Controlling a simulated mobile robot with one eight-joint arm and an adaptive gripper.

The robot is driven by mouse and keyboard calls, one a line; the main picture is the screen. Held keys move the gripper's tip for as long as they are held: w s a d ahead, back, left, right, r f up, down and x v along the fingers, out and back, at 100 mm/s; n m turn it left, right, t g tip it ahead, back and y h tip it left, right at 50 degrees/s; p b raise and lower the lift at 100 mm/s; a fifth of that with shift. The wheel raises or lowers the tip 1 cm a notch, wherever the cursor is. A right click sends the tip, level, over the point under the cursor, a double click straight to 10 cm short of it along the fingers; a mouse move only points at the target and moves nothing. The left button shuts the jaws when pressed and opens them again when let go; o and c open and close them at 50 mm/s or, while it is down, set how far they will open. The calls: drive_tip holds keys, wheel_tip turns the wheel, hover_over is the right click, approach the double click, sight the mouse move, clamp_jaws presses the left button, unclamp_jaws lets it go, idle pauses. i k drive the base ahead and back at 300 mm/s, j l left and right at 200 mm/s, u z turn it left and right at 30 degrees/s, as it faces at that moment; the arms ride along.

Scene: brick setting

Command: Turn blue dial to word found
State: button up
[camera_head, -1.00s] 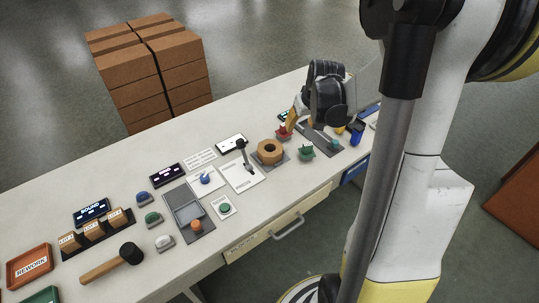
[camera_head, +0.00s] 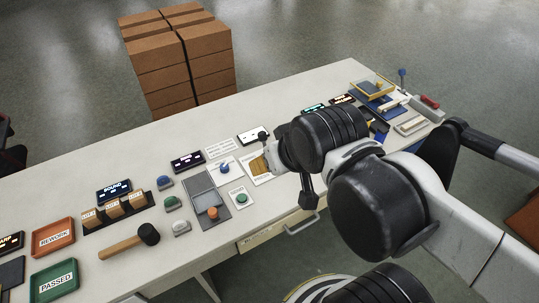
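The blue dial (camera_head: 225,168) sits on a white card (camera_head: 232,178) near the middle of the table. Its pointer direction and the words on the card are too small to read. My gripper (camera_head: 262,165) is just right of the dial, partly hidden by my own arm links; a yellow-brown part that seems to be a finger shows there. I cannot tell whether the fingers are open or whether they touch anything. A lit blue display (camera_head: 114,191) at the left carries a word that looks like "ROUND" or "FOUND".
A green button (camera_head: 242,198), an orange knob (camera_head: 212,212) and several coloured buttons stand near the dial. A mallet (camera_head: 130,241), a REWORK tray (camera_head: 53,237) and a PASSED tray (camera_head: 55,281) lie left. A black-knobbed lever (camera_head: 263,134) stands close to my gripper.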

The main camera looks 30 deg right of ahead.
sight(224, 167)
drive_tip(key=j+z, duration=0.5)
drive_tip(key=k+j+z, duration=0.1)
drive_tip(key=j+z, duration=0.4)
